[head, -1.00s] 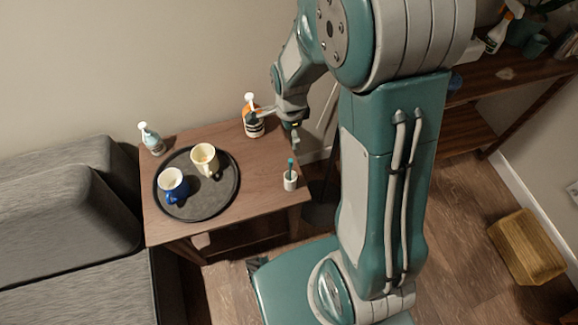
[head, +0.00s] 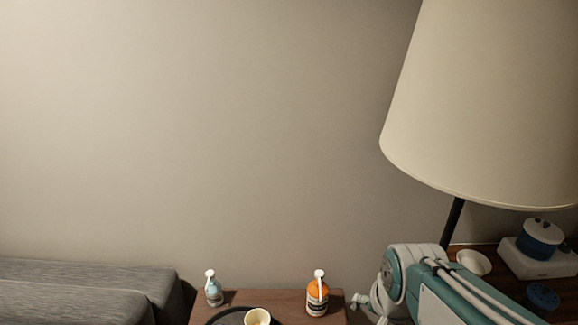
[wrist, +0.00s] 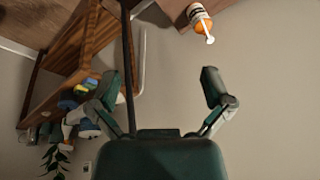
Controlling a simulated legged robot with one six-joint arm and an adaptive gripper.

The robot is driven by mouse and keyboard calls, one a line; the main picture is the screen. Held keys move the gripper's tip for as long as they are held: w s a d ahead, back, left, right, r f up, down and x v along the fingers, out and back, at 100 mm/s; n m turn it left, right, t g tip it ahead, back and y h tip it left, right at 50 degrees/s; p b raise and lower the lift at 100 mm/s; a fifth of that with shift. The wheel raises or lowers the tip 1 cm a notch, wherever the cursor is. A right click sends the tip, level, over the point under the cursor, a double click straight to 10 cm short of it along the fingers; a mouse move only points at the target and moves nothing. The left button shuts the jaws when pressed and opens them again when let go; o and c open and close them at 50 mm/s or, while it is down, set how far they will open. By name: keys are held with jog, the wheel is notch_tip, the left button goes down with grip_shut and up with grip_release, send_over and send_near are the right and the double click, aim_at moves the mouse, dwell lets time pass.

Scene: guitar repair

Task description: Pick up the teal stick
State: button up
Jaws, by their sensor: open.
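The teal stick is not visible in either view now. One second ago it stood in a small white cup near the front right corner of the side table. The wooden side table (head: 275,299) now shows only its far part at the bottom of the head view. My gripper (wrist: 160,88) is open and empty in the wrist view, its two dark fingers spread wide. It faces a plain wall, with the orange spray bottle (wrist: 203,25) upside down beyond the right finger. My arm is at the lower right of the head view, and my fingers cannot be made out there.
The orange bottle (head: 317,295), a pale teal bottle (head: 213,290) and a cream cup (head: 257,317) on a dark tray (head: 226,315) stand on the table. A large lampshade (head: 490,100) fills the upper right. A grey sofa (head: 90,290) is at left. A shelf (wrist: 70,62) shows in the wrist view.

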jog(key=s+r+n+t, duration=0.2)
jog(key=s+r+n, duration=0.2)
jog(key=s+n, duration=0.2)
jog(key=shift+s+r, duration=0.4)
jog(key=shift+s, duration=0.25)
jog(key=c, duration=0.5)
jog(key=w+f+g, duration=0.3)
jog(key=w+f, duration=0.9)
jog(key=shift+c, duration=0.2)
jog(key=shift+w+f+g, duration=0.45)
jog(key=shift+w+f, duration=0.15)
jog(key=shift+f, duration=3.7)
jog(key=shift+w+f+g, duration=0.4)
jog(key=shift+w+f, duration=0.25)
jog(key=shift+f, duration=3.6)
jog(key=shift+w+f+g, duration=0.45)
jog(key=shift+w+f, duration=0.15)
jog(key=shift+f, duration=3.7)
